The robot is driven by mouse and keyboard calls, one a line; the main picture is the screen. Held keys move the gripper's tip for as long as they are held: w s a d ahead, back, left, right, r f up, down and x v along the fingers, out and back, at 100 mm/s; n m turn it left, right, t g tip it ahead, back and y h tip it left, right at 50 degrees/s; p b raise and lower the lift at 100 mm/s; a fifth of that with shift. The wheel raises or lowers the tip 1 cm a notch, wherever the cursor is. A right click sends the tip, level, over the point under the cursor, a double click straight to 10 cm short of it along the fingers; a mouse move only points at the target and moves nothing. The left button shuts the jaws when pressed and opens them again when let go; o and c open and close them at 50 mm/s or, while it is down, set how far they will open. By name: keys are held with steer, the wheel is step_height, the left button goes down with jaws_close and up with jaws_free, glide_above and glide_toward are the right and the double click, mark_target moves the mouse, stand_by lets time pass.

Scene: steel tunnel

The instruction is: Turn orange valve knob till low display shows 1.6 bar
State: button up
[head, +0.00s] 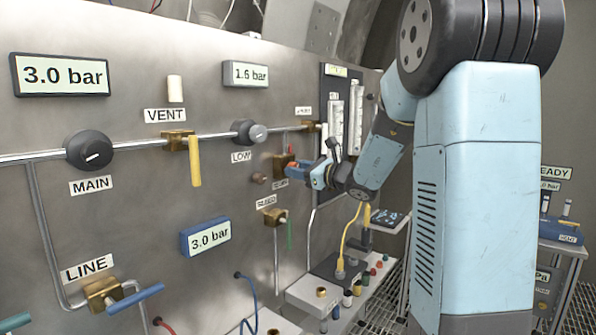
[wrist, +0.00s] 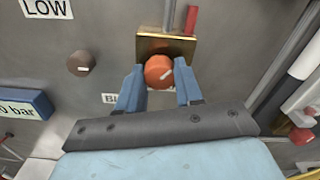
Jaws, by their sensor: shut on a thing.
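The orange valve knob (wrist: 158,70) sits on a brass block (wrist: 181,47) in the wrist view, with a pale mark on its face. My gripper (wrist: 159,78) is shut on it, one blue finger on each side. In the head view my gripper (head: 301,171) is at this valve, right of and below the LOW knob, and its fingers mostly hide the orange knob. The small display (head: 245,74) above the LOW label (head: 241,156) reads 1.6 bar. The dark grey LOW regulator knob (head: 249,132) is on the pipe below that display.
The main display (head: 60,75) and the blue-framed display (head: 206,237) both read 3.0 bar. The MAIN knob (head: 89,150), yellow VENT handle (head: 195,161) and blue LINE handle (head: 135,299) are to the left. A brown knob (wrist: 81,63) is close left of my gripper.

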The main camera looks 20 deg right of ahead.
steer(key=o, duration=1)
steer(key=shift+o, duration=0.2)
steer(key=v, duration=1.3)
steer(key=shift+s+d, duration=0.25)
steer(key=shift+s, duration=0.1)
steer(key=shift+f, duration=0.1)
